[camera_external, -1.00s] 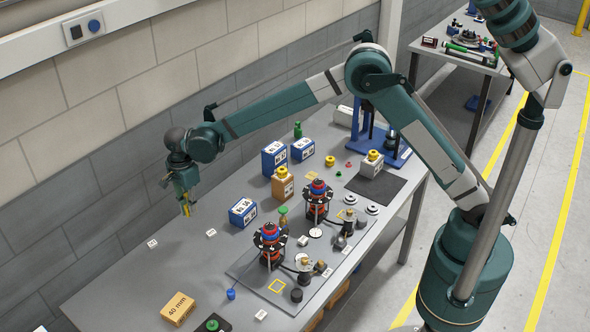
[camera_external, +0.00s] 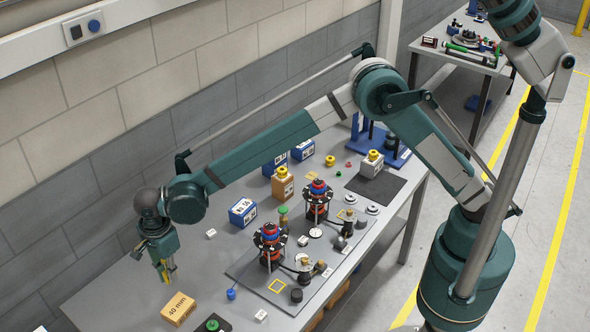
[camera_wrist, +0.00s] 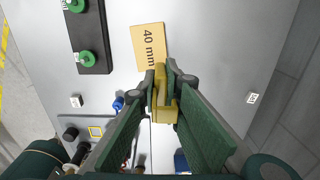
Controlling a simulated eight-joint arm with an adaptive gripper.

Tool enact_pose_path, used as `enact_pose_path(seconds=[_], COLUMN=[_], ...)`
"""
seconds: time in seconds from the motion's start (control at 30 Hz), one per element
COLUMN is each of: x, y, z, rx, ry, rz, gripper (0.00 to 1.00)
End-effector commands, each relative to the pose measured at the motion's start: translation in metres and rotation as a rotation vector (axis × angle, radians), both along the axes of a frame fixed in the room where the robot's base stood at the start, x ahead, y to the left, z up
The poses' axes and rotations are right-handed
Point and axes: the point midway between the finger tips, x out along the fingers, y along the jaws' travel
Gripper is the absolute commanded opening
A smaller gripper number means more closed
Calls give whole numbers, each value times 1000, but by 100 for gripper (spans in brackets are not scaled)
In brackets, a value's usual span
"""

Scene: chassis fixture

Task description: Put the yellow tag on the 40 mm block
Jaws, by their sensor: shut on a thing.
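The 40 mm block (camera_external: 178,309) is an orange-tan block with "40 mm" on its face. It lies near the front left end of the bench, and it also shows in the wrist view (camera_wrist: 149,46). My gripper (camera_external: 167,272) is above the bench just behind the block in the external view. It is shut on the yellow tag (camera_wrist: 163,97), which sits between the fingertips. In the wrist view the tag's tip overlaps the lower edge of the block. I cannot tell whether they touch. The fingers hide part of the tag.
A dark strip with green knobs (camera_wrist: 91,32) lies beside the block. A small blue piece (camera_external: 231,294) and a fixture plate (camera_external: 248,276) with red-and-blue assemblies stand to the right. Blue boxes (camera_external: 242,212) stand farther back. The bench left of the block is clear.

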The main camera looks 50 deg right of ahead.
Motion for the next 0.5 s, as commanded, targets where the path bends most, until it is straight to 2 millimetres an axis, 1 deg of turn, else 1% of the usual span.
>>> enact_pose_path(seconds=[0.03,0.1,0.2,0.5], x=[-7,-14,-20,-22], y=[7,14,20,22], z=[1,2,2,2], rx=[0,0,1,1], ry=[0,-1,-1,-1], rz=[3,5,7,7], gripper=[0,0,0,0])
